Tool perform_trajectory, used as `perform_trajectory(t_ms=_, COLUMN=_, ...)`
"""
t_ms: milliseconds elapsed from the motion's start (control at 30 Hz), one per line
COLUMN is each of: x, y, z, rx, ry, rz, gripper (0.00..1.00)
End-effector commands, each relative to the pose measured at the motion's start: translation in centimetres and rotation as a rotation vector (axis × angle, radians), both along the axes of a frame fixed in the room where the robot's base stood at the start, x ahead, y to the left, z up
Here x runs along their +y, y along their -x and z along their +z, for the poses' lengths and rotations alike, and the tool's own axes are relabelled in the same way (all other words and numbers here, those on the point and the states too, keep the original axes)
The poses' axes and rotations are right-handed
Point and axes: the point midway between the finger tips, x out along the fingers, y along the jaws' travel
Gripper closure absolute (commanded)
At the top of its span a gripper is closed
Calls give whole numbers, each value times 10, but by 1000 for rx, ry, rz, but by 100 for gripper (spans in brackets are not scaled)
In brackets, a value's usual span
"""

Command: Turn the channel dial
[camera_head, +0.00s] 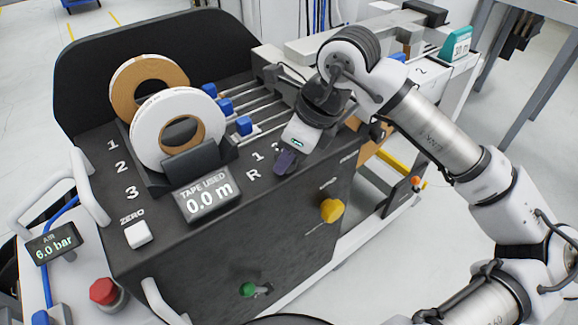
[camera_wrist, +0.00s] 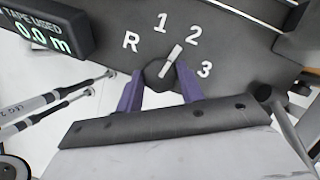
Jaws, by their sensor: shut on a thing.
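The channel dial (camera_wrist: 160,75) is a dark round knob with a white pointer bar, set on the black panel. Printed marks R, 1, 2 and 3 arc around it. In the wrist view the bar points up and right, roughly at the 2. My gripper (camera_wrist: 159,88) has its purple fingers on both sides of the dial and is shut on it. In the head view my gripper (camera_head: 287,161) reaches down to the panel beside the R and 1 marks, and hides the dial and the other marks.
Two tape rolls, one brown (camera_head: 124,92) and one white (camera_head: 150,130), stand left of my gripper. A display (camera_head: 207,198) reads TAPE USED 0.0 m. Several blue blocks (camera_head: 244,125) sit on rails behind. A yellow knob (camera_head: 332,210) is on the front face.

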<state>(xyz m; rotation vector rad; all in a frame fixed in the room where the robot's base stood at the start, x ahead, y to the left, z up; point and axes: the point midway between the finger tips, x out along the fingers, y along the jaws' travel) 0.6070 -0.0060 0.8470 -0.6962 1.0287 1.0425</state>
Motion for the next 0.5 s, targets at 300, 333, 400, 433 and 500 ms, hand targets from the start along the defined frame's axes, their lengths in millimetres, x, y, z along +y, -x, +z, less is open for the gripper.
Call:
perform_trajectory(t_ms=300, x=0, y=2, z=-7, rx=-1, ry=6, rz=-299, gripper=85)
perform_trajectory(t_ms=333, x=0, y=2, z=-7, rx=-2, ry=6, rz=-328, gripper=85)
perform_trajectory(t_ms=400, x=0, y=3, z=-7, rx=-2, ry=8, rz=-395, gripper=85)
perform_trajectory(t_ms=433, x=0, y=3, z=-7, rx=-2, ry=8, rz=-424, gripper=85)
perform_trajectory(t_ms=500, x=1, y=3, z=-6, rx=-2, ry=7, rz=-490, gripper=85)
